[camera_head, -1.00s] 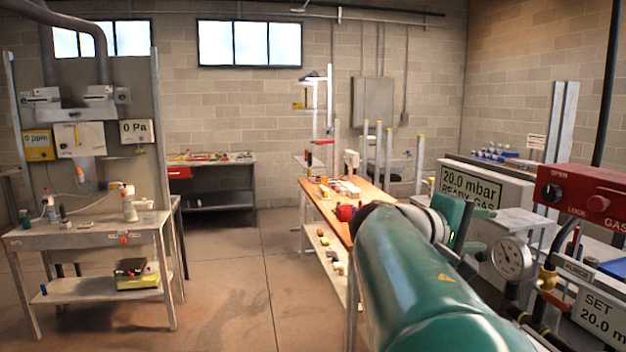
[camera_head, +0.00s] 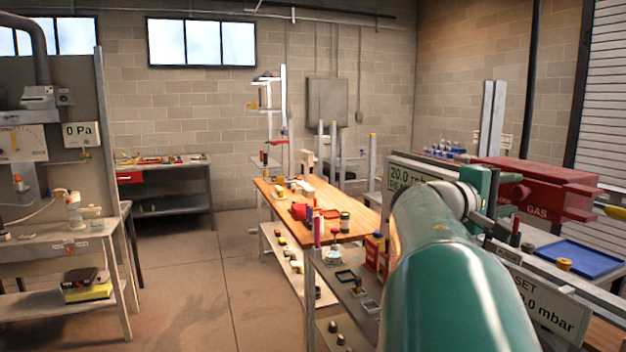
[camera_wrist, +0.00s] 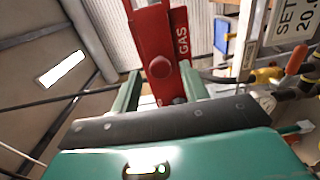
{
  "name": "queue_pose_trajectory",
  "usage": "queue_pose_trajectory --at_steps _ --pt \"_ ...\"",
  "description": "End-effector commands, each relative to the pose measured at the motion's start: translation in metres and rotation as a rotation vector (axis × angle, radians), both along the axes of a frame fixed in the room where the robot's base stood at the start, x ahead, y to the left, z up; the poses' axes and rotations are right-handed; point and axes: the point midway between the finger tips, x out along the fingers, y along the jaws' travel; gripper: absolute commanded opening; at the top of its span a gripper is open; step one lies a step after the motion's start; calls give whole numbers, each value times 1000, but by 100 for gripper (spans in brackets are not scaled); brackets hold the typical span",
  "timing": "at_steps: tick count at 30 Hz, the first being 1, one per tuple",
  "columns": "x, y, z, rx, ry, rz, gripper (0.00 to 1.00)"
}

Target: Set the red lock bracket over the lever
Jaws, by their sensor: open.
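A red housing marked GAS (camera_head: 530,190) stands at the right in the head view, beyond my arm. It also shows in the wrist view (camera_wrist: 148,35), with a round red knob on its face. I cannot tell whether the red lock bracket is part of it. My gripper (camera_wrist: 161,82) is open, its two green fingers on either side of the lower part of the red housing in the picture. Nothing is visibly held, and contact cannot be judged. An orange-handled lever (camera_wrist: 297,60) shows at the right of the wrist view; no bracket is seen over it.
A sign reading SET (camera_head: 540,305) is below the housing, with a blue tray (camera_head: 580,257) to the right. A wooden-topped bench (camera_head: 330,208) with small items stands left of my arm. The floor (camera_head: 190,285) between the benches is clear.

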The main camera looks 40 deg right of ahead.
Motion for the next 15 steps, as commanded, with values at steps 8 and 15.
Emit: queue_pose_trajectory --at_steps 8,15 --pt "-15 -30 0 0 1 -1 45" --pt "-17 -33 0 0 0 -1 45"
